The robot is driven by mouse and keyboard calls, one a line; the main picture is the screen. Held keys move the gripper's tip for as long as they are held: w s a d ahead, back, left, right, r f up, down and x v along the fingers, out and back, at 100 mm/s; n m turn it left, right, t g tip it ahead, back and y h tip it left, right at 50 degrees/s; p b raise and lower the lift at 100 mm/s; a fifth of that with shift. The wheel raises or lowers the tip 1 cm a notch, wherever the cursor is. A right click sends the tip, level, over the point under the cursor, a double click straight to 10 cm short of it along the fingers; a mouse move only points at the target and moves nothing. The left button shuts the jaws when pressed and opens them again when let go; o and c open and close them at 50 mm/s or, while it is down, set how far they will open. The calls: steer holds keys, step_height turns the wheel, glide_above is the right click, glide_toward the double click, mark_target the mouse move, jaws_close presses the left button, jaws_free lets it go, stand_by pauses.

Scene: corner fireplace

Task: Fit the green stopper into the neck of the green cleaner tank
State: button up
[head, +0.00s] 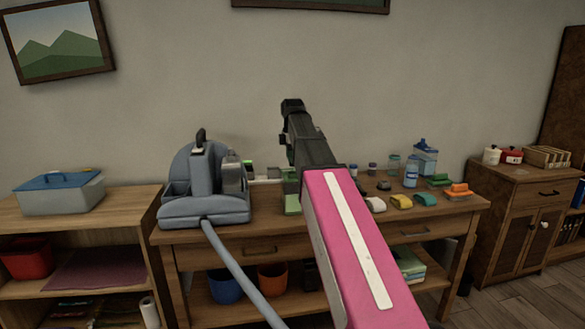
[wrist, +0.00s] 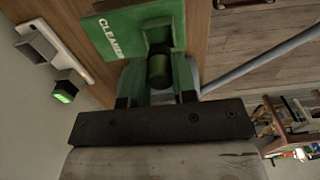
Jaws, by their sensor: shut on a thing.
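The green cleaner tank (wrist: 108,32), with white lettering, lies at the top of the wrist view. Its dark neck (wrist: 157,36) shows just beyond my gripper. My gripper (wrist: 160,78) is shut on the green stopper (wrist: 160,72), one finger on each side of it. The stopper lines up closely with the neck in this view, but I cannot tell whether it is in the neck or just short of it. In the head view my arm covers part of the tank (head: 293,205), which stands on the wooden workbench (head: 265,234); the stopper is hidden there.
A blue-grey cleaning machine (head: 205,205) stands close left of the tank, its hose (head: 238,270) running down in front of the bench. Bottles (head: 411,172) and sponges (head: 425,198) stand to the right. A small device with a lit green display (wrist: 65,97) is nearby.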

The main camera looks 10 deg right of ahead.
mark_target(292, 166)
steer(key=shift+f, duration=2)
steer(key=shift+f, duration=0.15)
steer(key=o, duration=0.9)
step_height(292, 166, up, 12)
steer(key=shift+r, duration=0.15)
